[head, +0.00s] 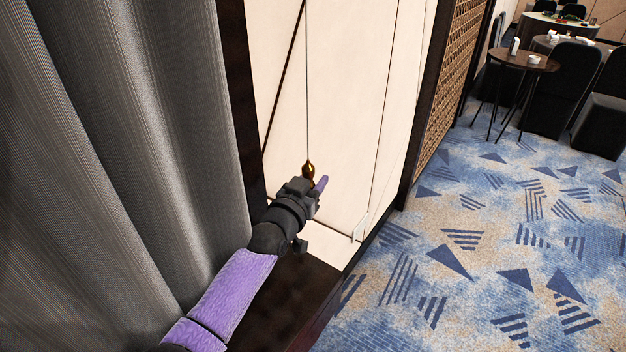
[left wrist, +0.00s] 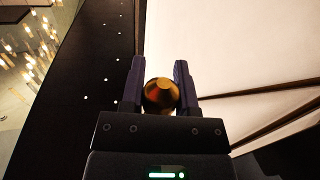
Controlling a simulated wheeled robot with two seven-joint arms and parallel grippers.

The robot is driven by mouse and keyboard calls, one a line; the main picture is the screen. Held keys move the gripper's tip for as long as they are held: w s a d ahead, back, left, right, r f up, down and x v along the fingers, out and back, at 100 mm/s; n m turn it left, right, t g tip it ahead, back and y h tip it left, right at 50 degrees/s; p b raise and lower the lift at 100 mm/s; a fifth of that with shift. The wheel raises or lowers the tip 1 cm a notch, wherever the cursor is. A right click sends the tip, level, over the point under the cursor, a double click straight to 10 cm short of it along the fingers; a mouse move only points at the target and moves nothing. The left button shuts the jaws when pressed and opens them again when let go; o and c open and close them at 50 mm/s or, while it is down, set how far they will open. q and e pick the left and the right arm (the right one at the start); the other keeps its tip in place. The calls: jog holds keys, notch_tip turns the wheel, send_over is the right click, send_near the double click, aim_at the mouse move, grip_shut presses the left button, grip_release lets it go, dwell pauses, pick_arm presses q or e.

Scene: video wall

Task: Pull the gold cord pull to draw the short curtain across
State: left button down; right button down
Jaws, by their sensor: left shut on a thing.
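The gold cord pull (head: 309,168) hangs at the end of a thin dark cord (head: 307,90) in front of a cream wall panel. My left gripper (head: 316,182) is shut on the cord pull. In the left wrist view the gold pull (left wrist: 160,96) sits between the two fingers of my left gripper (left wrist: 160,80). The grey curtain (head: 120,130) hangs in folds at the left of the head view, beside a dark upright post. My right gripper is in neither view.
A dark ledge (head: 285,300) lies below my left forearm. A lattice panel (head: 452,80) stands right of the cream wall. Blue patterned carpet (head: 480,240) is open at the right, with a round table (head: 520,60) and dark chairs (head: 565,85) at the back.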

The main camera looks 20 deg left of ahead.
pick_arm(q)
jog(key=shift+c, duration=1.7)
grip_release()
jog(key=shift+s+a+r, duration=0.1)
jog(key=shift+s, duration=0.2)
jog(key=s+a+p, duration=0.1)
jog(key=s+p, duration=0.2)
jog(key=s, duration=0.6)
jog(key=shift+a, duration=0.35)
jog(key=shift+s, duration=0.1)
